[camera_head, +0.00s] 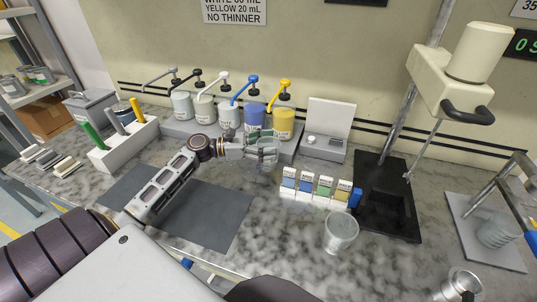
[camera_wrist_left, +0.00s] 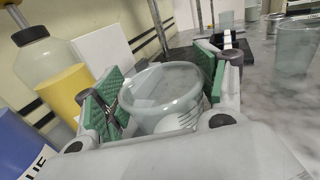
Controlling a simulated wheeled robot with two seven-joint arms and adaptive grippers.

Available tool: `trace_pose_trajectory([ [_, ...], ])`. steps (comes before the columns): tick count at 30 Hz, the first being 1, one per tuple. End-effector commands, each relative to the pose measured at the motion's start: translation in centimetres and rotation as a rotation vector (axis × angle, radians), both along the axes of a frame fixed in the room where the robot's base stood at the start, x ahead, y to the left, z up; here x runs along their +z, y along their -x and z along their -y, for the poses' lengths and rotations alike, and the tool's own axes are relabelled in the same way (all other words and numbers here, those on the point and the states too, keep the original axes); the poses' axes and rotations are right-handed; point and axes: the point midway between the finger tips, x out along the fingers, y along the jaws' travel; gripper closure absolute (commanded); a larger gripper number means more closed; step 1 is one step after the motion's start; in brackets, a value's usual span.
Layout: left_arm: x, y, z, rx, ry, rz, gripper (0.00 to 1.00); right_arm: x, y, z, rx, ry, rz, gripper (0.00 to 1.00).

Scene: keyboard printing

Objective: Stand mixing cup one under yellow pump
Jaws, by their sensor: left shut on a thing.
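My left gripper (camera_head: 262,148) is shut on a clear mixing cup (camera_wrist_left: 160,92), which sits upright between its green pads in the left wrist view. In the head view the cup (camera_head: 266,142) is small and partly covered by the fingers. It is in front of the blue and yellow bottles, below the yellow pump (camera_head: 284,86). The yellow bottle (camera_head: 283,124) is just behind and right of the gripper; it also shows in the left wrist view (camera_wrist_left: 62,92). I cannot tell whether the cup touches the surface below. My right gripper is not in view.
Several pump bottles stand in a row on a grey ledge (camera_head: 180,130). A second clear cup (camera_head: 341,232) stands on the counter near the front. Small coloured label blocks (camera_head: 306,184), a scale (camera_head: 323,148) and a black mixer stand (camera_head: 395,215) are to the right.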

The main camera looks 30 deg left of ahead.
Motion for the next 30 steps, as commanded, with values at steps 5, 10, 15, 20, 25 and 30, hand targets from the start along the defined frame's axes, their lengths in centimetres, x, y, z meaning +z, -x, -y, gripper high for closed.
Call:
trace_pose_trajectory([
  [5,0.1,0.0,0.0,0.0,0.001,0.001,0.54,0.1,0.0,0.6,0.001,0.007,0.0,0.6],
  [10,-0.2,0.0,0.0,0.0,0.001,0.001,0.54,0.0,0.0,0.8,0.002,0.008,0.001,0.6],
  [15,-1.8,0.0,0.0,0.0,0.001,0.0,0.54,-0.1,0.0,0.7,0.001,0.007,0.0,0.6],
  [20,-3.3,0.0,0.0,0.0,0.002,0.0,0.54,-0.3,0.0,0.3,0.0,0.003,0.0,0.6],
  [25,-3.7,0.0,0.0,0.0,0.002,0.001,0.54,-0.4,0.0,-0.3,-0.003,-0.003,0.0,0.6],
  [30,-3.7,0.0,0.0,0.0,0.001,0.001,0.54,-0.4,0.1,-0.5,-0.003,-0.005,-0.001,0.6],
])
